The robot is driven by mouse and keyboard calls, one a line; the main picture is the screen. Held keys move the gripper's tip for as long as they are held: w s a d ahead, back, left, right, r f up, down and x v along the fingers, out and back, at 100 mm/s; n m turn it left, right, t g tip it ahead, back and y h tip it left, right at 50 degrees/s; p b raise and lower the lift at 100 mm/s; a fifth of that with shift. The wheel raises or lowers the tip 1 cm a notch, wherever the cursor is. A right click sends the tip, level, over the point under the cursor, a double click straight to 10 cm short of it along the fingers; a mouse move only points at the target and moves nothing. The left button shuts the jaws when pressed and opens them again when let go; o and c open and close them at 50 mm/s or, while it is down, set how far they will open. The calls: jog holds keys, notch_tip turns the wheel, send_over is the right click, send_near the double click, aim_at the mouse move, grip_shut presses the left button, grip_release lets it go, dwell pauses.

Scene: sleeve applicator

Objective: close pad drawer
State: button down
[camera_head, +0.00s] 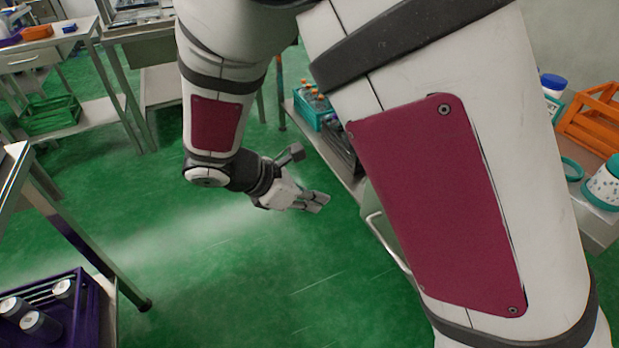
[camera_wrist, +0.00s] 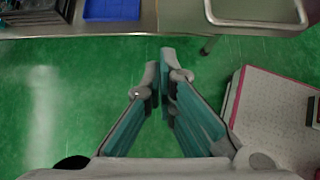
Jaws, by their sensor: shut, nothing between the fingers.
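My gripper (camera_head: 316,200) hangs over the green floor in the head view, left of the bench. In the wrist view its fingers (camera_wrist: 159,72) are shut at the tips with nothing between them. A curved metal handle (camera_wrist: 259,23) shows at the top right of the wrist view, apart from my fingers. The same kind of handle (camera_head: 386,243) shows in the head view beside my upper arm. It appears to belong to the pad drawer. My arm hides most of the drawer front, and I cannot tell how far it is open.
The bench's lower shelf carries a teal crate of bottles (camera_head: 314,107) and, in the wrist view, a blue tray (camera_wrist: 111,9). An orange rack (camera_head: 594,118) stands on the bench top. A purple crate (camera_head: 84,318) is at lower left. Open green floor (camera_head: 230,270) lies between.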

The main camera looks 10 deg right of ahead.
jog(key=shift+w+d+f+b, duration=0.4)
jog(key=shift+d+f, duration=0.4)
jog(key=shift+d, duration=0.6)
jog(key=shift+w+d+f+b, duration=0.25)
jog(key=shift+w+d+f, duration=0.45)
jog(key=shift+d, duration=0.75)
jog(key=shift+w+d+f+b, duration=0.3)
jog(key=shift+d+f, duration=0.65)
jog(key=shift+d, duration=0.45)
jog(key=shift+d, duration=0.1)
jog(key=w+d, duration=0.4)
jog(key=d, duration=0.8)
jog(key=w+d+b, duration=0.1)
jog(key=w+d, duration=0.3)
jog(key=d, duration=0.9)
jog(key=shift+d, duration=0.25)
jog(key=shift+w+d+r, duration=0.1)
